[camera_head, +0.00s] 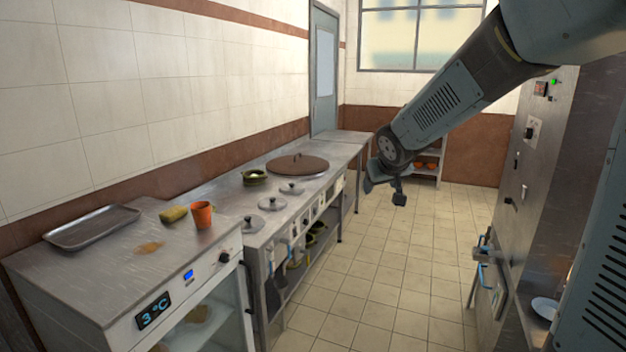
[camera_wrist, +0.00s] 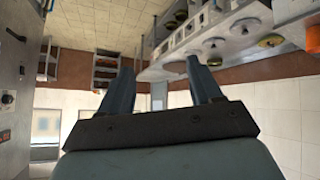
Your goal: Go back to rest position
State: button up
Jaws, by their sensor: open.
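My gripper (camera_wrist: 160,82) shows in the wrist view with two fingers spread apart and nothing between them. In the head view my arm reaches in from the upper right, and my gripper (camera_head: 386,188) hangs in free air above the tiled floor. It is to the right of the counter and touches nothing. The wrist view is upside down, with the counter and floor at its top.
The steel counter (camera_head: 225,197) along the left wall bears a large brown lid (camera_head: 297,165), an orange cup (camera_head: 202,214), a sponge (camera_head: 173,213) and a metal tray (camera_head: 92,228). A steel cabinet (camera_head: 540,170) stands at right. The tiled floor (camera_head: 400,270) between them is clear.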

jog(key=s+d+r+m+g, duration=0.1)
jog(key=s+d, duration=0.2)
jog(key=s, duration=1.2)
jog(key=s+d+r+m+g, duration=0.1)
jog(key=s+d+g, duration=0.1)
jog(key=s, duration=1.3)
jog(key=shift+d+r+m, duration=0.3)
jog(key=shift+d+r, duration=0.05)
jog(key=shift+d, duration=0.4)
jog(key=shift+s+f, duration=0.1)
jog(key=shift+s, duration=0.3)
jog(key=shift+c, duration=0.3)
